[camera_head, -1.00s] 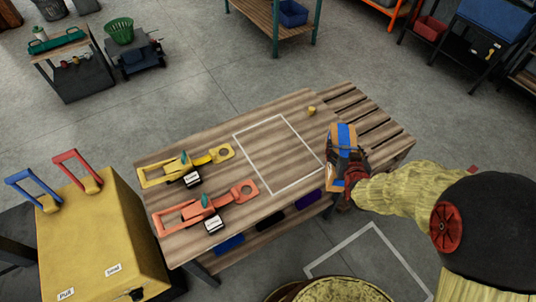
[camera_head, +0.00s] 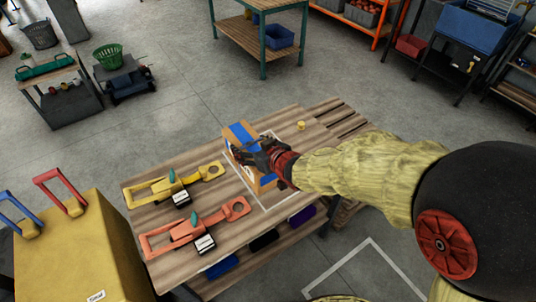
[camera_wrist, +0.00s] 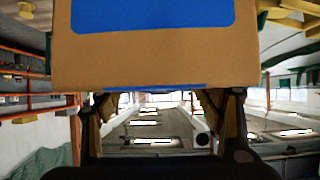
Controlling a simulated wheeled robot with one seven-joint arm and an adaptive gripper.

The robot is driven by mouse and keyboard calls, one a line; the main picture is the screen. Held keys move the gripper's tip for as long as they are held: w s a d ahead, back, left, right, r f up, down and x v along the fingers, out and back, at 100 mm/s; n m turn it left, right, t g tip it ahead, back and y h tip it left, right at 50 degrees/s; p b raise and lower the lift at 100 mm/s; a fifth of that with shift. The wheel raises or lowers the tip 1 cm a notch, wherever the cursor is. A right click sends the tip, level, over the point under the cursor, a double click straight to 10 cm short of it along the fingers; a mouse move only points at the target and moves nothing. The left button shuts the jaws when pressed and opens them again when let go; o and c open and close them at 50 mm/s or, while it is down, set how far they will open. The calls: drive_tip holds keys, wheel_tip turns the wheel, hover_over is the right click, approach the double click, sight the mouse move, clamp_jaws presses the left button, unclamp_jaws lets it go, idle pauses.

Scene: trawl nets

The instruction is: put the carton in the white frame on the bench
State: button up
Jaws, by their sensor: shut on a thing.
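The carton is brown cardboard with blue patches (camera_head: 240,133) and appears over the left and far part of the white frame (camera_head: 291,199) on the wooden bench. My gripper (camera_head: 262,160) is shut on the carton, reaching in from the right. In the wrist view the carton (camera_wrist: 150,68) fills the top middle, close to the fingers. My gripper and the carton hide part of the frame's outline. I cannot tell whether the carton's underside touches the bench or hangs just above it.
A yellow tool (camera_head: 172,184) and an orange tool (camera_head: 192,228), both with tags, lie on the bench left of the frame. A small yellow piece (camera_head: 300,125) stands at the far right. A yellow box with handles (camera_head: 75,240) stands at the left.

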drive_tip(key=w+d+f+b, duration=0.5)
drive_tip(key=w+f, duration=0.5)
drive_tip(key=f, duration=0.1)
drive_tip(key=shift+w+d+f+b, duration=0.2)
drive_tip(key=shift+f+b, duration=0.1)
drive_tip(key=shift+b, duration=0.1)
drive_tip(key=shift+s+f, duration=0.1)
drive_tip(key=o, duration=2.1)
drive_tip(key=shift+f, duration=0.15)
